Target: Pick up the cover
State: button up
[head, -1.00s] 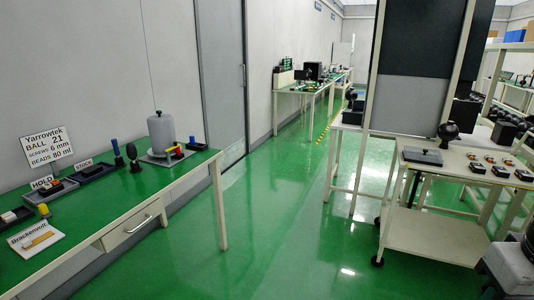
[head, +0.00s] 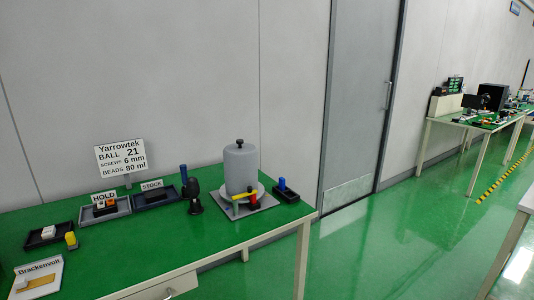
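A grey cylindrical cover (head: 241,170) with a dark knob on top stands upright toward the right end of the green-topped table (head: 95,265). It rests over a pale round base on a grey square plate (head: 262,205). A yellow piece (head: 243,196) and a red and black piece (head: 253,198) stand in front of the cover and hide part of its foot. What is under the cover is hidden. My gripper is not in view.
A tray with a blue-topped item (head: 282,184) sits right of the cover. Dark upright tools (head: 194,194) stand left of it. HOLD (head: 104,210) and STOCK (head: 154,197) trays and a Yarrowtek sign (head: 121,157) are further left. Green floor (head: 385,240) is open at right.

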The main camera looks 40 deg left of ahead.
aim_at(239, 158)
jog(key=i, duration=0.5)
jog(key=u, duration=1.85)
jog(key=i, duration=1.65)
